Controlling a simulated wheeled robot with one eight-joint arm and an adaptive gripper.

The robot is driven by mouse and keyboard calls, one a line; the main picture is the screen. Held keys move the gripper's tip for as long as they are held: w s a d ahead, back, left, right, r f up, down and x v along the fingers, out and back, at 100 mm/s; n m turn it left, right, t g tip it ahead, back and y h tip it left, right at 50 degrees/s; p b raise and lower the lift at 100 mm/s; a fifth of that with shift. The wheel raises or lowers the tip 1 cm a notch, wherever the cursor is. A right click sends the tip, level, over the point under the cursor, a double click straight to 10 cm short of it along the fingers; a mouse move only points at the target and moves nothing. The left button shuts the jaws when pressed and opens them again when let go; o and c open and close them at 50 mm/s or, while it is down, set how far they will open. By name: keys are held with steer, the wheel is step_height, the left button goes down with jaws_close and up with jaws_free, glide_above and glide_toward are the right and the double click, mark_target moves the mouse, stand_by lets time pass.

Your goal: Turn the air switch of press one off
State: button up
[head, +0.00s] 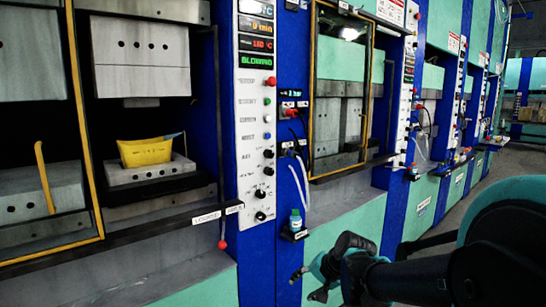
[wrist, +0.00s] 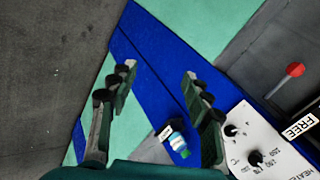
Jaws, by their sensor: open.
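The nearest press (head: 143,45) fills the left of the head view, with a white control panel (head: 247,130) of displays, coloured buttons and black knobs. Right of the panel, the blue column carries a small lit readout (head: 291,93) and a red knob (head: 291,113) with fittings and hoses below. I cannot tell for sure which of these is the air switch, and no number marks press one. My gripper (head: 310,284) is low in front of the press, well below the column fittings. In the wrist view my gripper (wrist: 158,78) is open and empty.
A small bottle (head: 295,220) stands on a ledge low on the blue column; it also shows in the wrist view (wrist: 178,143). A yellow piece (head: 146,150) sits in the press.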

steer(key=w+a+r+m+t+y, duration=0.1)
steer(key=w+r+m+t+y, duration=0.1)
steer(key=w+r+m, duration=0.45)
steer(key=w+a+r+m+t+y, duration=0.1)
steer(key=w+r+m+y, duration=0.2)
steer(key=r, duration=0.6)
steer(key=m+t+y, duration=0.1)
steer(key=m+t, duration=0.5)
steer(key=m, duration=0.4)
glide_toward(271, 155)
steer(key=x, duration=0.9)
steer(key=shift+d, duration=0.1)
jaws_close()
